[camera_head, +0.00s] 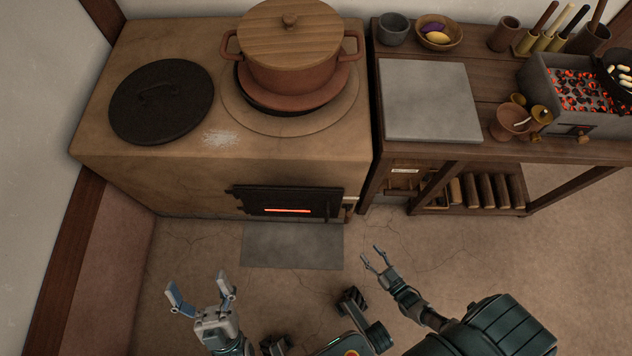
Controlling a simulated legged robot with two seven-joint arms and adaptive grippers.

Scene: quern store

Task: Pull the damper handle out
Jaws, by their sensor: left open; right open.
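The clay stove (180,170) stands at the left with a dark iron firebox door (285,200) in its front; a red glow shows through its slot. A small pale and brown piece (350,204) at the stove's front right corner, beside the door, may be the damper handle; it is too small to tell how far out it is. My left gripper (199,284) is open and empty, low in front of the stove, left of the door. My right gripper (372,252) is open and empty above the floor, below and right of that piece, apart from it.
A lidded clay pot (290,75) and a black round lid (161,102) sit on the stove. A wooden table (490,70) at the right bears a stone slab (430,98) and a glowing charcoal brazier (570,95). A grey floor plate (292,246) lies before the door.

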